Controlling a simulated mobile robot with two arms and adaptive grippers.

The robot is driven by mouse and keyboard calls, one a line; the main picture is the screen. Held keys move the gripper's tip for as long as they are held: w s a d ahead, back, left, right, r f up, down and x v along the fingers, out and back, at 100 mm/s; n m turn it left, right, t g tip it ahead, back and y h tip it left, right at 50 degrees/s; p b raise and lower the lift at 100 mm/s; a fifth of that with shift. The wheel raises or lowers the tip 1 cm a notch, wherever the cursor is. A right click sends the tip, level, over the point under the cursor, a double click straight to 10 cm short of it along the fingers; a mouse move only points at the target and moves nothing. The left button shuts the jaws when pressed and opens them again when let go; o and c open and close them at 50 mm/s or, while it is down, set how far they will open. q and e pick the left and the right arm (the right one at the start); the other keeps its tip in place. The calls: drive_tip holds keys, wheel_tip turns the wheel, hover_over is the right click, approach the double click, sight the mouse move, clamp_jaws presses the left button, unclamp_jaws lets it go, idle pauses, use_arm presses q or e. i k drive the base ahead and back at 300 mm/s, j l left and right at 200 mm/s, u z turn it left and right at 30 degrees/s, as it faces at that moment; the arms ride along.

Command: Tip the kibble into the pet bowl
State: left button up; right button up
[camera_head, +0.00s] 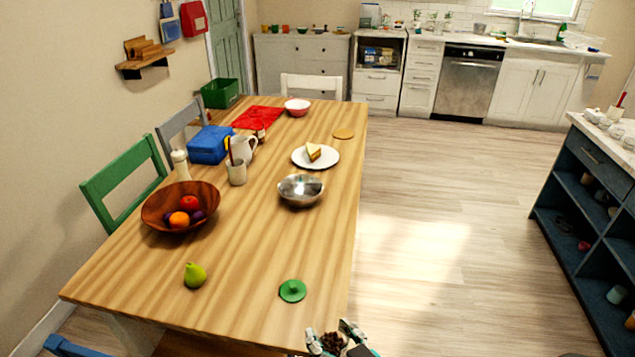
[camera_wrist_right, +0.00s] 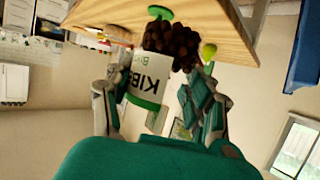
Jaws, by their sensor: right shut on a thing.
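A shiny metal bowl (camera_head: 301,190), which looks like the pet bowl, sits on the wooden table near its right edge. My right gripper (camera_head: 339,342) is at the bottom of the head view, by the table's near end and well short of the bowl. It is shut on a white kibble container (camera_wrist_right: 146,82) with a green band and partly visible lettering. Brown kibble (camera_wrist_right: 172,42) shows at the container's open top; it also shows between the fingers in the head view (camera_head: 332,343). My left gripper is out of view.
On the table (camera_head: 250,285) are a green lid (camera_head: 292,290), a pear (camera_head: 195,275), a wooden fruit bowl (camera_head: 160,222), a cup (camera_head: 236,173) and a plate with cake (camera_head: 328,161). The table between lid and metal bowl is clear.

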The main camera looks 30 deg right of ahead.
sight(299, 192)
drive_tip(key=i+l, duration=0.1)
drive_tip(key=l, duration=0.55)
drive_tip(key=i+l, duration=0.1)
drive_tip(key=l, duration=0.6)
drive_tip(key=i+l, duration=0.1)
drive_tip(key=l, duration=0.55)
drive_tip(key=i+l, duration=0.1)
drive_tip(key=l, duration=0.6)
drive_tip(key=i+l, duration=0.1)
drive_tip(key=l, duration=0.55)
drive_tip(key=l+u, duration=0.25)
drive_tip(key=u, duration=0.15)
drive_tip(key=l+u, duration=0.6)
drive_tip(key=u, duration=0.2)
drive_tip(key=k+l+u, duration=0.1)
drive_tip(key=u, duration=0.3)
drive_tip(key=l, duration=0.1)
